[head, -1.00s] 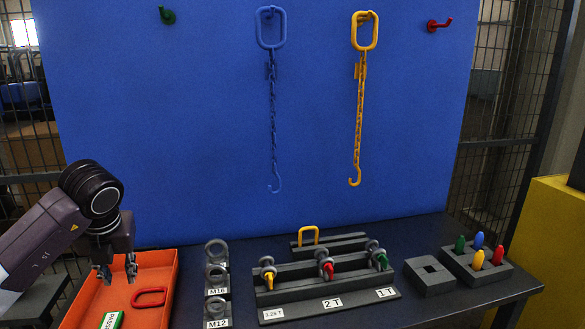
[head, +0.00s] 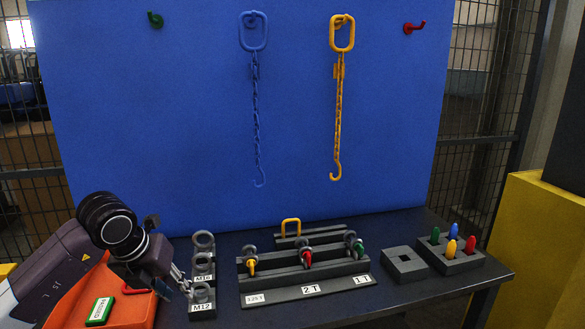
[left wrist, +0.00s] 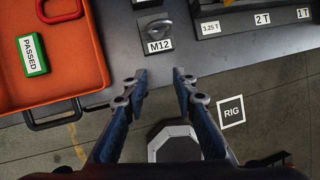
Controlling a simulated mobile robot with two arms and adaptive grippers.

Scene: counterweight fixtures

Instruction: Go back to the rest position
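My left gripper (head: 184,288) reaches in from the left in the head view, just left of the M12 eye bolt block (head: 202,306). In the left wrist view its two fingers (left wrist: 160,82) are spread apart with nothing between them, over the table's front edge and the floor. The M12 block (left wrist: 154,34) lies just beyond the fingertips there. My right gripper does not show in either view.
An orange tray (left wrist: 66,98) holds a green PASSED block (left wrist: 32,54) and a red link (left wrist: 62,8). A shackle rack (head: 305,290), a square-holed block (head: 404,264) and a peg block (head: 464,264) stand to the right. Blue (head: 256,120) and yellow (head: 338,110) chains hang behind.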

